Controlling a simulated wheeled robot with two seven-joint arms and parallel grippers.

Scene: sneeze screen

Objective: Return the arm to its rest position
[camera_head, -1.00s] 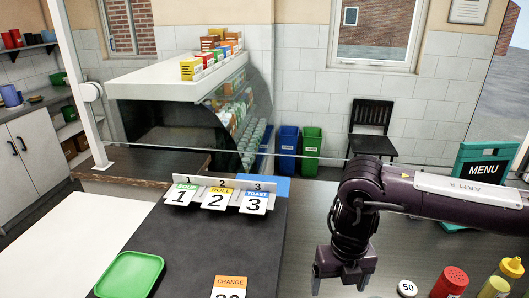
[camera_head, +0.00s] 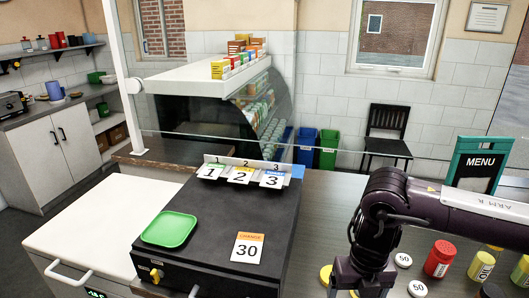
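My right arm (camera_head: 455,208), dark purple with a white "ARM R" label, reaches in from the right over the grey counter (camera_head: 312,225). Its elbow bends down and the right gripper (camera_head: 356,286) hangs at the bottom edge of the view. Its two fingers stand apart, and I see nothing held between them. The fingertips are partly cut off by the frame. My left arm and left gripper are not in view.
Right of the gripper are white "50" discs (camera_head: 403,260), a red shaker (camera_head: 439,259), a yellow shaker (camera_head: 481,266) and a menu sign (camera_head: 480,168). Left are a dark box (camera_head: 205,262) with a green tray (camera_head: 170,229), a "30" card (camera_head: 247,247) and numbered cards (camera_head: 240,175). A clear screen stands behind.

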